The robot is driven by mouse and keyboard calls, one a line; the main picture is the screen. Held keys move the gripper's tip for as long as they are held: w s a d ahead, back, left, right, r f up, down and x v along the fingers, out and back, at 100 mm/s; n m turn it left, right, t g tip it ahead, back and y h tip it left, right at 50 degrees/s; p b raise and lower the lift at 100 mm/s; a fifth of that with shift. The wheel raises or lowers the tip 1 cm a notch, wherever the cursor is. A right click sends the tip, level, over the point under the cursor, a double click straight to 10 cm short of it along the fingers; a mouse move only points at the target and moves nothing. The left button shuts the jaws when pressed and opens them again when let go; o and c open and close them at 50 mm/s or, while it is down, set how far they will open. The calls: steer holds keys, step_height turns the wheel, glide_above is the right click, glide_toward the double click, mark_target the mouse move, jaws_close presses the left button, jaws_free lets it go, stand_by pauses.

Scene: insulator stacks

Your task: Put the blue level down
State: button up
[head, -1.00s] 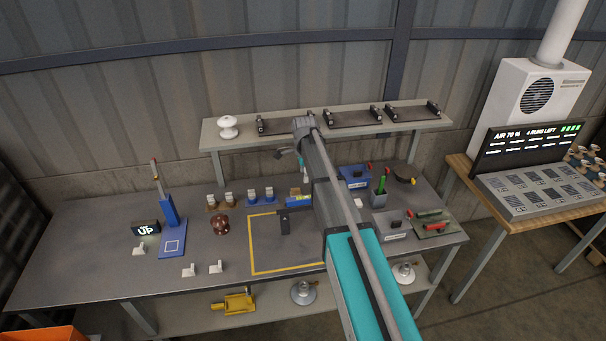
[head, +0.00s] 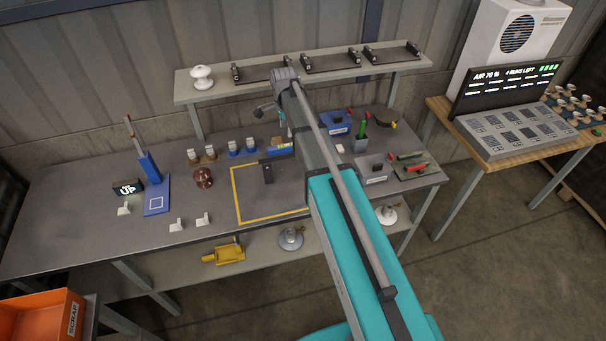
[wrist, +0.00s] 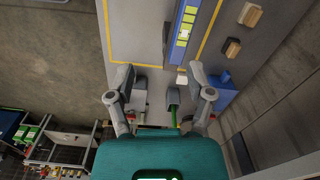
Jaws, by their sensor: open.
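The blue level (head: 281,148) is a blue bar with yellow-green windows. It lies near the back edge of the yellow-outlined area on the bench, partly hidden by my arm in the head view. The wrist view shows the level (wrist: 183,32) ahead of the fingers, just inside a yellow line. My gripper (wrist: 160,80) is open, its two grey fingers spread apart with nothing held between them. The level is beyond the fingertips and not between them. In the head view my arm mostly hides the gripper.
A black bracket (head: 268,171) stands in the outlined area. A brown insulator (head: 203,177) and a blue stand (head: 152,175) are to the left. A green-handled tool in a grey cup (head: 361,140) and a blue bin (head: 335,122) are right of my arm. The bench's front left is mostly clear.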

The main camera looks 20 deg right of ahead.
steer(key=s+n, duration=1.5)
steer(key=s, duration=1)
steer(key=shift+s+a+n, duration=0.15)
steer(key=shift+n, duration=0.15)
